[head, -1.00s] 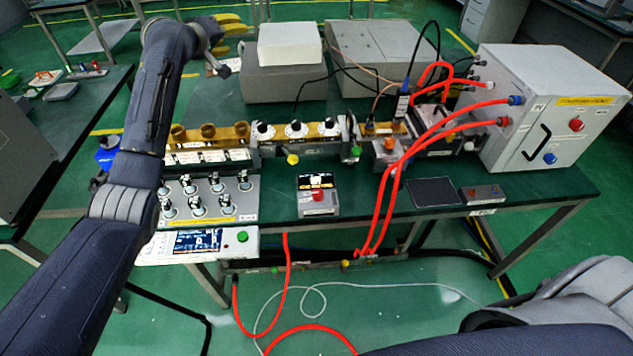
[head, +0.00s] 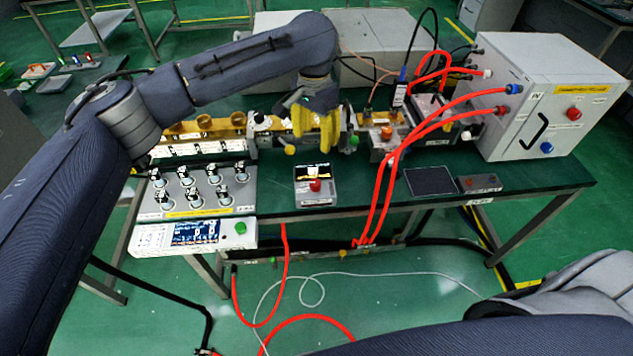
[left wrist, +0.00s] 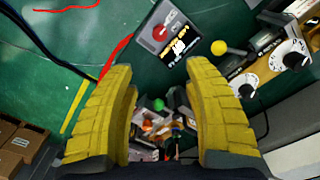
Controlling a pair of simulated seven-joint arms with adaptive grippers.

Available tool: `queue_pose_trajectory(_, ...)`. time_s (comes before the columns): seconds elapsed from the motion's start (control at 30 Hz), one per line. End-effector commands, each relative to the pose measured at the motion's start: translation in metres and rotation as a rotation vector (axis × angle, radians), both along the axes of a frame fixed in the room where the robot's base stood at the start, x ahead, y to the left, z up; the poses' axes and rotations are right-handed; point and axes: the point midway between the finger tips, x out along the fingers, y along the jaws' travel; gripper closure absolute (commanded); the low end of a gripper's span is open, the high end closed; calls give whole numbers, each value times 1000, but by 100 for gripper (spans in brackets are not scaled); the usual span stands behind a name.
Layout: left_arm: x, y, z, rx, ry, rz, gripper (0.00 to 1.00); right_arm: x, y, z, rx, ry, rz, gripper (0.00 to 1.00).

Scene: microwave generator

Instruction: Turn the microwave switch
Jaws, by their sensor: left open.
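A small box with a red knob (head: 315,186) and a lit display sits near the front edge of the bench. The same box (left wrist: 171,38) shows at the top of the left wrist view, with its red knob to the left of the display. No label I can read says which control is the microwave switch. My left gripper (head: 316,140) has yellow fingers and hangs above and behind this box, in front of the row of dials. In the left wrist view its fingers (left wrist: 160,78) are spread with nothing held between them. My right gripper is out of view.
A control panel with several knobs (head: 200,190) stands left of the box. Red cables (head: 376,200) drape to its right, near a white cabinet (head: 545,95) with red and blue buttons. A waveguide row with dials (head: 264,125) runs behind.

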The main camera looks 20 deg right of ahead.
Motion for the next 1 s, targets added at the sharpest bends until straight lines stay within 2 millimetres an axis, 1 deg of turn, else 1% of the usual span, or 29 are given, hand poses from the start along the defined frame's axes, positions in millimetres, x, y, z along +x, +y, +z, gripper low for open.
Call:
queue_pose_trajectory(0.17,-2,3,-13,19,6,-9,48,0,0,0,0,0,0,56)
queue_pose_trajectory(0.27,-3,3,-26,17,8,-8,48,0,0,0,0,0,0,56)
queue_pose_trajectory(0.7,-3,2,-106,15,8,-7,48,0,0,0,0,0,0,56)
queue_pose_trajectory(0.9,-3,2,-138,15,9,-6,48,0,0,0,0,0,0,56)
queue_pose_trajectory(1.0,-3,2,-151,15,6,-7,48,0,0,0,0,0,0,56)
